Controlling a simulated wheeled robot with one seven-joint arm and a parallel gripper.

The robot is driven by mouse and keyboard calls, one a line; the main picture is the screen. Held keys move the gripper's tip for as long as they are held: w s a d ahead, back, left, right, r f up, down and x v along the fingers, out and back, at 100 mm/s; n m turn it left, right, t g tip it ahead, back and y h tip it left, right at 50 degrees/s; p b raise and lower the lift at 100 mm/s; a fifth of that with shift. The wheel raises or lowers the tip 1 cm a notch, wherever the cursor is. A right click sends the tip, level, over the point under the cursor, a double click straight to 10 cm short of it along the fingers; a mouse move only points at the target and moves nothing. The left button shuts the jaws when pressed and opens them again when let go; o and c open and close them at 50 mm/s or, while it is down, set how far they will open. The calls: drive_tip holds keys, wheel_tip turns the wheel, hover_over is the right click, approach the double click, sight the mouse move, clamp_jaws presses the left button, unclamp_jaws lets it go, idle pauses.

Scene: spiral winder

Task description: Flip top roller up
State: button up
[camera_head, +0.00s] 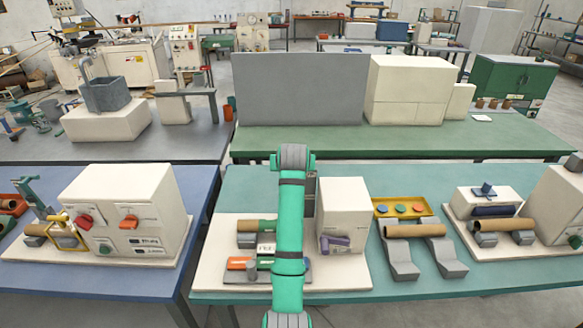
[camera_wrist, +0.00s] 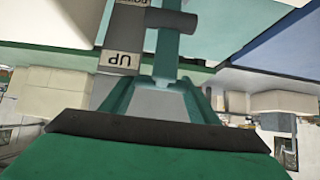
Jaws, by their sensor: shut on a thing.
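The dark grey roller (camera_wrist: 172,18) shows at the top of the wrist view, across the end of a teal bar (camera_wrist: 165,58). My gripper (camera_wrist: 163,88) is shut around the near end of this bar, between its two green fingers. A label plate (camera_wrist: 120,60) beside the bar reads "UP", upside down in this view. In the head view my green arm reaches forward over the winder on its cream base plate (camera_head: 350,278) and hides my gripper and the roller. The winder's cream housing (camera_head: 343,205) stands just right of the arm.
A brown tube (camera_head: 252,226) and an orange piece (camera_head: 238,263) lie left of my arm. A purple lever (camera_head: 335,243) sits at the housing's front. A brown tube (camera_head: 415,230) on grey supports and a yellow tray (camera_head: 385,208) stand to the right.

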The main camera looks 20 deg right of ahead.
drive_tip(key=shift+s+f, duration=0.1)
drive_tip(key=shift+f, duration=0.4)
drive_tip(key=o, duration=1.5)
drive_tip(key=shift+r, duration=0.2)
drive_tip(key=shift+r, duration=0.15)
drive_tip(key=shift+s+r, duration=0.2)
drive_tip(key=v, duration=1)
drive_tip(key=shift+f, duration=0.15)
